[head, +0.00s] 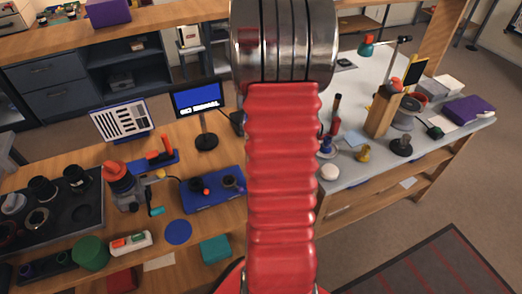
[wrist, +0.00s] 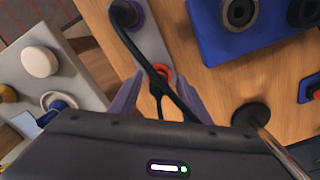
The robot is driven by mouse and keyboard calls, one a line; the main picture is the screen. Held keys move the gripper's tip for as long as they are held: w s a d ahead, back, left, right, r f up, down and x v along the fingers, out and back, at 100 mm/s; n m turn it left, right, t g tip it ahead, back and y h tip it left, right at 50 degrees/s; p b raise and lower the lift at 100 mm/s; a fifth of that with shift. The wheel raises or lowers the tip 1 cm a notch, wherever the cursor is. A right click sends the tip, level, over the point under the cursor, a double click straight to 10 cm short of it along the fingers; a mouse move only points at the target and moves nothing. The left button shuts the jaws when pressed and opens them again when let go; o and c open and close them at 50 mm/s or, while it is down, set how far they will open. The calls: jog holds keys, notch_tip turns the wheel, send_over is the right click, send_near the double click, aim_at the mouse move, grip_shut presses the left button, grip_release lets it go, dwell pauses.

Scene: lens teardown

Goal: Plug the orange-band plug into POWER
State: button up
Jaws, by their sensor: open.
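In the wrist view my gripper (wrist: 160,80) is open, with its two purple-grey fingers pointing at a grey strip (wrist: 152,45). An orange ring (wrist: 159,70), seemingly the band of the orange-band plug, shows at the strip's near end, between the fingertips. Black cable (wrist: 172,88) passes between the fingers and partly covers it. I cannot tell whether either finger touches the plug. A dark plug with a purple band (wrist: 128,13) stands at the strip's far end. No POWER label can be read. In the head view my arm hides the gripper and the strip.
A blue tray (wrist: 225,45) with dark round parts lies right of the fingers. A dark round base (wrist: 251,115) stands nearer. A grey bench with a white knob (wrist: 40,61) is at left. In the head view a small monitor (head: 198,98) stands left of my arm.

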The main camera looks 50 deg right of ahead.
jog(key=shift+c, duration=0.5)
grip_shut()
dwell(0.3)
jog(key=shift+r, duration=1.2)
dwell(1.4)
jog(key=shift+r, duration=0.35)
jog(key=shift+r, duration=0.35)
jog(key=shift+r, duration=0.4)
jog(key=shift+r, duration=0.8)
